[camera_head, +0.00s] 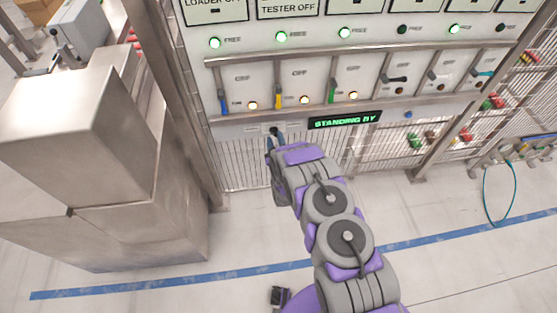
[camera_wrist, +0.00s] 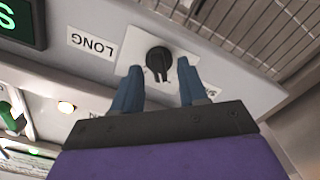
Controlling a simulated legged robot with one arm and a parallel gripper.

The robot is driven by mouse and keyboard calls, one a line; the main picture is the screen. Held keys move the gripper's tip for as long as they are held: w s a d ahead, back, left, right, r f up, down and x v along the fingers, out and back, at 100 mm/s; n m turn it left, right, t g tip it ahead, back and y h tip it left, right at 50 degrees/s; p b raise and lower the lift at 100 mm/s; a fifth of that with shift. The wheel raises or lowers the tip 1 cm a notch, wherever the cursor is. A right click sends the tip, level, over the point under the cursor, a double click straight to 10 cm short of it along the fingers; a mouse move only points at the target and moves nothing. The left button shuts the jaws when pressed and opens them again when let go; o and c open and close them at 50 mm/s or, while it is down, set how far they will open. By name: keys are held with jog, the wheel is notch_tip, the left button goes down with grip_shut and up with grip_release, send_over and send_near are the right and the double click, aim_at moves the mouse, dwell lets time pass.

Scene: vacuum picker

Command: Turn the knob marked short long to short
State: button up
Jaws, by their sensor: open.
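The black knob (camera_wrist: 159,59) sits on a pale square plate on the panel, upside down in the wrist view. A LONG label (camera_wrist: 91,43) is on its left there, and a label partly hidden by a finger (camera_wrist: 213,92) is on its right. My gripper (camera_wrist: 158,82) is open, with one blue finger on each side of the knob's lower part and visible gaps. In the head view the knob (camera_head: 273,130) shows small and dark just beyond my gripper (camera_head: 275,142), left of the STANDING BY display.
The green STANDING BY display (camera_head: 345,120) is right of the knob. A row of levers with coloured handles (camera_head: 277,101) and a metal rail (camera_head: 350,105) run above it. A steel cabinet (camera_head: 130,170) stands at left. A wire grille (camera_head: 238,165) is below the panel.

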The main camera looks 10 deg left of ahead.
jog(key=p+v, duration=0.4)
jog(key=v, duration=1.1)
jog(key=shift+s, duration=0.45)
dwell(0.3)
